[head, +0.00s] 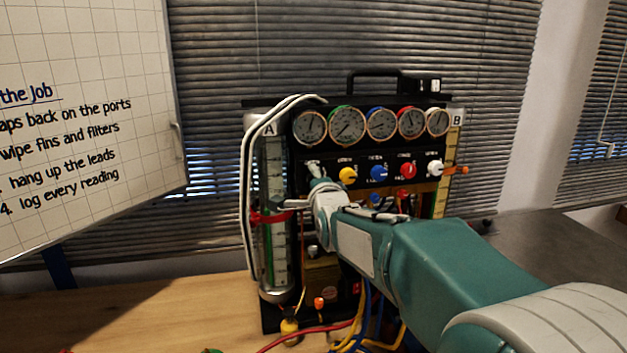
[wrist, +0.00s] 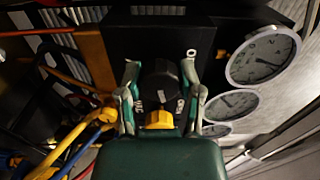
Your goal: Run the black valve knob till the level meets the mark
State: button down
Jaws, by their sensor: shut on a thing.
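My gripper (wrist: 160,72) is shut on the black valve knob (wrist: 160,84), with one finger on each side of it. The knob has a pale pointer line on its face. In the head view my gripper (head: 316,175) is at the left end of the knob row, and the black knob is hidden there. Glass tube A (head: 277,190) stands upright at the rig's left, with a red mark clamp (head: 262,217) around it. Tube B (head: 446,190) is at the right, with an orange mark (head: 457,170). I cannot clearly read the liquid level in either tube.
A row of several gauges (head: 347,126) tops the panel. Yellow (head: 348,175), blue (head: 379,172), red (head: 407,170) and white (head: 434,168) knobs are right of my gripper. White hoses (head: 246,185) loop at the left. Coloured cables (head: 358,325) hang below my arm.

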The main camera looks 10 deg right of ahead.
jog(key=shift+f+m, duration=0.2)
jog(key=shift+m, duration=1)
jog(key=shift+f, duration=0.1)
jog(key=shift+c, duration=1.3)
grip_release()
jog(key=shift+d, duration=0.1)
jog(key=shift+s+r, duration=0.2)
jog(key=shift+s, duration=0.1)
jog(key=s, duration=1.1)
jog(key=shift+s, duration=0.15)
jog(key=shift+f, duration=0.1)
